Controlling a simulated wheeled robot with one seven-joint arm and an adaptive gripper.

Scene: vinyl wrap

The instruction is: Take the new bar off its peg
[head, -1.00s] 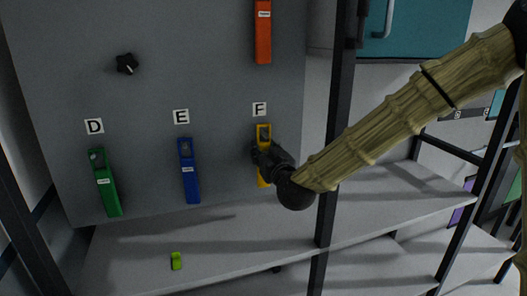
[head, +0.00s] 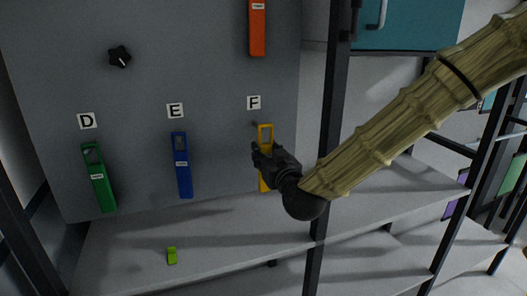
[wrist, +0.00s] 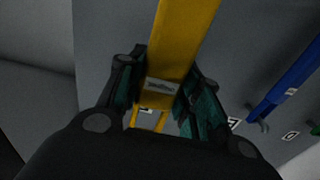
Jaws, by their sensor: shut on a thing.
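The yellow bar (head: 265,180) with an open loop at its top is under label F (head: 253,102) on the grey panel. My gripper (head: 262,152) is shut on it, just below the loop. In the wrist view the yellow bar (wrist: 185,35) runs between the two fingers (wrist: 160,90), with a small white label on it and its loop at the bottom. A small dark peg (head: 255,124) shows just left of the loop, so the bar appears off it and in front of the panel. The exact gap cannot be told.
A blue bar (head: 182,170) hangs under E and a green bar (head: 101,185) under D. An orange bar (head: 257,30) hangs above. A black knob (head: 119,56) is on the panel. A shelf (head: 225,235) with a small green object (head: 172,256) lies below; a black post (head: 327,150) stands right.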

